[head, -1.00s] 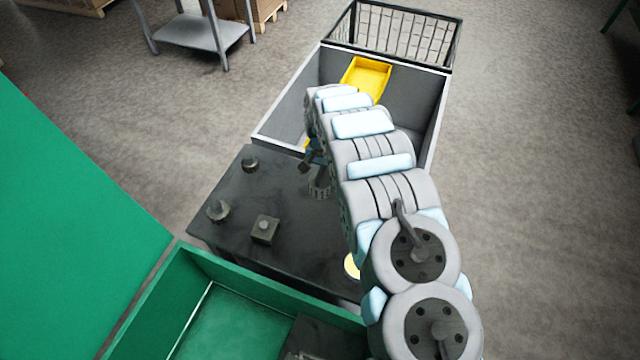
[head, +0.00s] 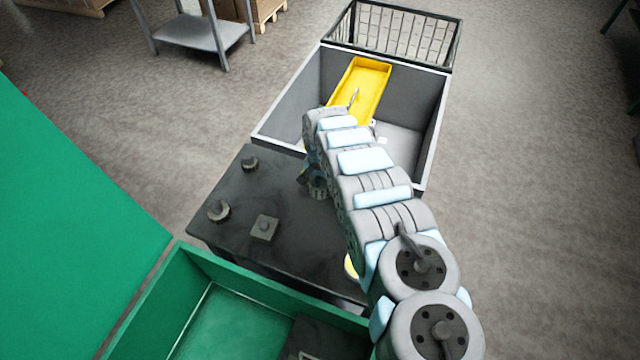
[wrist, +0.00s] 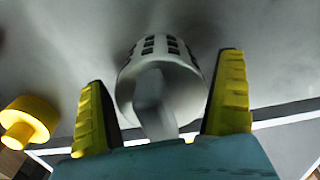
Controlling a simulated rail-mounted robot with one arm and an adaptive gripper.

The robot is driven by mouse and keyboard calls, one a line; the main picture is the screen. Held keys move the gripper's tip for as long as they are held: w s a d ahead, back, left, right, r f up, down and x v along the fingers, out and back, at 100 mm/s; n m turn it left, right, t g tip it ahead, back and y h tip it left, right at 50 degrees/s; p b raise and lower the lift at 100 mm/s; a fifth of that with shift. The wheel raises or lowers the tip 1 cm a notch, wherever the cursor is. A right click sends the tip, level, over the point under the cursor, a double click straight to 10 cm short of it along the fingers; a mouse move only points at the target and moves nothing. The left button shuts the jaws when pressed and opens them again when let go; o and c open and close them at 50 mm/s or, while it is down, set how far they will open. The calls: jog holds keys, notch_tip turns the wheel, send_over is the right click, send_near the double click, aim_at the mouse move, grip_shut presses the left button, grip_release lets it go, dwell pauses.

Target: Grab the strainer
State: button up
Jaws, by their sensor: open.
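The strainer appears to be the pale grey slotted cylinder (wrist: 182,100) in the wrist view, with a grey bar-like part in front of its open end. In the head view it is a small slotted grey piece (head: 319,192) on the dark table, partly hidden by my arm. My gripper (wrist: 163,72) is open, with one yellow finger on each side of the cylinder and visible gaps. In the head view my gripper (head: 306,177) is low, right beside the strainer and mostly covered by my arm. Contact cannot be told.
Several small dark parts, including a square block (head: 264,229) and a ring-shaped part (head: 218,211), stand on the dark table (head: 285,265). A yellow part (wrist: 27,122) lies left of my gripper. Behind is a grey bin (head: 285,122) holding a yellow tray (head: 369,80); a green bin (head: 150,305) stands in front.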

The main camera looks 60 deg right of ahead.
jog(key=c, duration=1.2)
jog(key=shift+r, duration=0.15)
jog(key=shift+r+p, duration=0.65)
notch_tip(320, 180, up, 3)
jog(key=shift+d+f+p, duration=0.1)
jog(key=shift+f+p, duration=0.05)
jog(key=shift+p, duration=0.95)
jog(key=s+a+r+p, duration=0.1)
jog(key=s+r+p, duration=0.2)
jog(key=p, duration=0.3)
jog(key=s+a+r+p, duration=0.2)
jog(key=s+r+p, duration=0.1)
jog(key=s+p, duration=0.2)
jog(key=s+a+r+p, duration=0.2)
jog(key=s+r+p, duration=0.1)
jog(key=p, duration=0.4)
jog(key=shift+s+a, duration=0.2)
jog(key=shift+s, duration=0.7)
